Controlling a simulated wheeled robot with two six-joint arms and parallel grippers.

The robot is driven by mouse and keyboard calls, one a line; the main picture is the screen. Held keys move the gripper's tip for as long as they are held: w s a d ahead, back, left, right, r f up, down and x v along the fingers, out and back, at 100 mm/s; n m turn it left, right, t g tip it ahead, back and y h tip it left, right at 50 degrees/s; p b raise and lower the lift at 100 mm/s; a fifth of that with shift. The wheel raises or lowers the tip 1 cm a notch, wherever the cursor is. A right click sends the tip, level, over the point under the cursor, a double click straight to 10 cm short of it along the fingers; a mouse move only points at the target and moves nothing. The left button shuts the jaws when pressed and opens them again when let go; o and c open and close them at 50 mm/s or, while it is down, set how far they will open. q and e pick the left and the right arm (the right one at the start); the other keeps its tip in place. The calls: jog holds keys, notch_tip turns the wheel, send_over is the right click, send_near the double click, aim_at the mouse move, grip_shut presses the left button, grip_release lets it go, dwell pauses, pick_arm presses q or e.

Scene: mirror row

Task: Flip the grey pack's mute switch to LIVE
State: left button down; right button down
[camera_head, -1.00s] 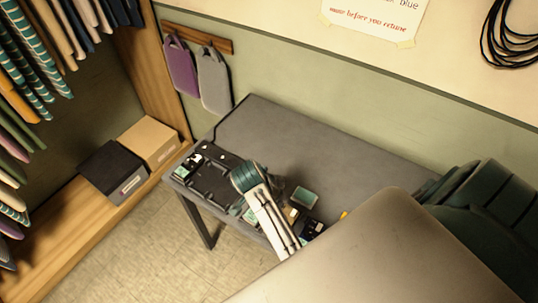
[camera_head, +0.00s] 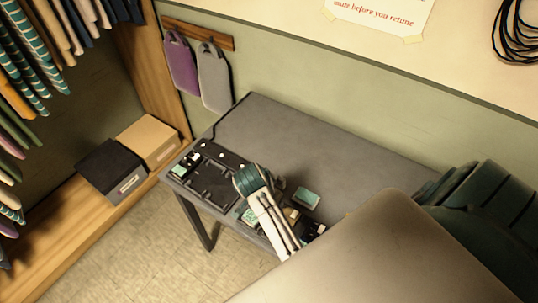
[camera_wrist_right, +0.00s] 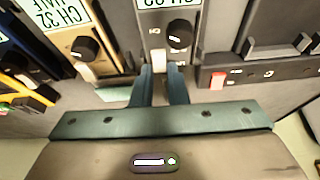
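The grey pack (camera_wrist_right: 151,25) stands at the top middle of the right wrist view, with a cut-off label and a black knob (camera_wrist_right: 180,33). A pale switch (camera_wrist_right: 158,60) sits below the knob. My right gripper (camera_wrist_right: 161,78) points at this switch area. Its two teal fingers are close together with a narrow gap between them. Whether they touch the switch I cannot tell. I cannot pick out the grey pack for certain in the head view, where a teal and white shape (camera_head: 262,200) covers part of the row. My left gripper is not in view.
A tan pack (camera_wrist_right: 62,42) labelled CH 32 HALF stands left of the grey pack. A dark unit with a red part (camera_wrist_right: 217,80) is close on its right. The grey table (camera_head: 330,150) is clear towards the wall. Two boxes (camera_head: 112,168) sit on the shelf at left.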

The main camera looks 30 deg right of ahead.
jog(key=shift+d+r+p, duration=0.1)
jog(key=shift+r+p, duration=0.05)
jog(key=shift+p, duration=0.25)
jog(key=y+p, duration=0.1)
jog(key=p, duration=0.1)
jog(key=y+p, duration=0.1)
jog(key=p, duration=0.1)
jog(key=shift+w+d+r+g+p, duration=0.1)
jog(key=shift+d+g+p, duration=0.2)
jog(key=shift+d+g, duration=0.1)
jog(key=shift+f+y+p, duration=0.2)
jog(key=shift+y+p, duration=0.25)
jog(key=shift+y, duration=0.05)
jog(key=shift+f, duration=0.15)
jog(key=c, duration=1.4)
grip_release()
jog(key=shift+c, duration=0.2)
